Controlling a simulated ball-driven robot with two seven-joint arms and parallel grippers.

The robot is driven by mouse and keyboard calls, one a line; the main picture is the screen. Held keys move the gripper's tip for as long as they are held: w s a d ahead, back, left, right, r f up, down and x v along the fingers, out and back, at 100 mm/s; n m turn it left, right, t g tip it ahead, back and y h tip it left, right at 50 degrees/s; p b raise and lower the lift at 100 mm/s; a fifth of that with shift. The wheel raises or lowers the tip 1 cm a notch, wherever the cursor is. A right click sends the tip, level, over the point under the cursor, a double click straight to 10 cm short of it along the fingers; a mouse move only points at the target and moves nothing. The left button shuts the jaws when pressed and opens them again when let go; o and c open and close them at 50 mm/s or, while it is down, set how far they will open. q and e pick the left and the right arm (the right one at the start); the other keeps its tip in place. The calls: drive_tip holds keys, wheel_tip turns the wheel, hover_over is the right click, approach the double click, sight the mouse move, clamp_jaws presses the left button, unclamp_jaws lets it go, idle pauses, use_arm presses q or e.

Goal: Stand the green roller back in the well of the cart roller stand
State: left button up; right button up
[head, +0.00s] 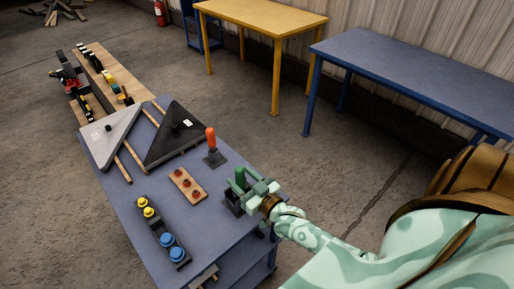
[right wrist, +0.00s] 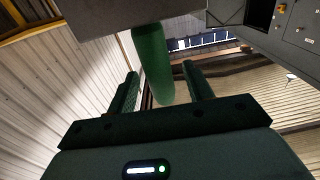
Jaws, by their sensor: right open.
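The green roller (head: 240,176) shows as an upright green piece at the dark cart roller stand (head: 232,205), near the right edge of the blue cart top. My right gripper (head: 254,187) is beside it, coming in from the right. In the right wrist view the green roller (right wrist: 152,62) lies between the two parted fingers of my right gripper (right wrist: 159,76), with a gap visible on both sides. One roller end meets a grey block (right wrist: 135,12), which hides that end; how deep it sits cannot be told. My left gripper is not in view.
The cart top (head: 225,222) also holds an orange-handled tool (head: 211,140), a wooden board with red knobs (head: 187,185), a dark rack with yellow and blue knobs (head: 162,230) and two triangular panels (head: 112,133). Yellow and blue tables stand behind, with free floor between.

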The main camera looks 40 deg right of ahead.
drive_tip(key=s+d, duration=0.1)
drive_tip(key=s, duration=1.4)
drive_tip(key=shift+s, duration=0.3)
drive_tip(key=shift+d, duration=0.1)
